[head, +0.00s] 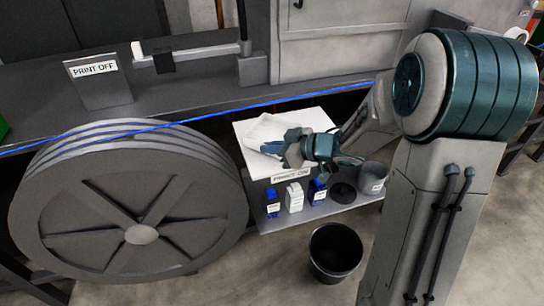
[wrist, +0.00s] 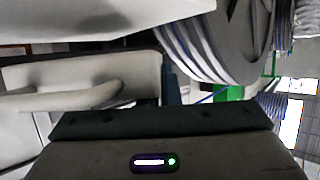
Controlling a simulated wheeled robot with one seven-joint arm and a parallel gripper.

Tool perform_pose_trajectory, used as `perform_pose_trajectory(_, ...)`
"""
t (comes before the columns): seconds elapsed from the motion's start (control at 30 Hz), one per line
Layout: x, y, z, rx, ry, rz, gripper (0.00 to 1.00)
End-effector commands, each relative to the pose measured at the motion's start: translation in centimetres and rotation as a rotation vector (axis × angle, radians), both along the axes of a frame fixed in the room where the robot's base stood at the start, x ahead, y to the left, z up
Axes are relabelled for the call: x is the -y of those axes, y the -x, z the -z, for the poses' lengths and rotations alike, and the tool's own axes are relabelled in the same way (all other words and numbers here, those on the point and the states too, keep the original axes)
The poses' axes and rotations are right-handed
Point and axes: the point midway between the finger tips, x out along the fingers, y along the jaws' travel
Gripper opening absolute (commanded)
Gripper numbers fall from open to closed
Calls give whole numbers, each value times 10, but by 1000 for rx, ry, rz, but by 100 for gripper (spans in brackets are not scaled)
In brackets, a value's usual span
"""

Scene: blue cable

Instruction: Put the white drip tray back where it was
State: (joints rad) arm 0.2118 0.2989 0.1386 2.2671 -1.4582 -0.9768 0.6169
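The white drip tray appears to be the pale, rounded piece (head: 266,130) over a flat white square surface (head: 318,118) in the head view. My gripper (head: 283,149) is at the front right side of this pale piece, and its fingers overlap it in the picture. I cannot tell whether they are closed on it. In the wrist view, a pale surface (wrist: 90,18) fills the top left, close to the camera. Below it is a pale plate with a rounded bar (wrist: 80,85). Which of these is the tray is unclear, and the fingertips are not clearly visible.
A blue cable (head: 270,102) runs across the grey bench and over a large grey spoked reel (head: 130,205). Blue and white bottles (head: 294,197) and a grey pot (head: 372,178) stand on a low shelf below a "PRINT ON" label. A black bin (head: 335,250) stands on the floor.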

Motion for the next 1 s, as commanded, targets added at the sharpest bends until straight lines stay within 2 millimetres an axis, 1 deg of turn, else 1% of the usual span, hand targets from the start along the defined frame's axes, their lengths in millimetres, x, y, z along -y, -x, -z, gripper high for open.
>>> perform_pose_trajectory(0.03,0,0,9,-7,-1,0,0)
perform_pose_trajectory(0.1,0,1,19,-8,-2,0,0)
perform_pose_trajectory(0.23,0,1,32,-5,-1,-1,0)
perform_pose_trajectory(0.53,0,0,35,-1,0,-2,0)
perform_pose_trajectory(0.67,0,0,39,-1,-1,-1,0)
perform_pose_trajectory(0.77,0,1,38,-2,0,-1,25)
perform_pose_trajectory(1.0,0,1,38,-2,0,-1,25)
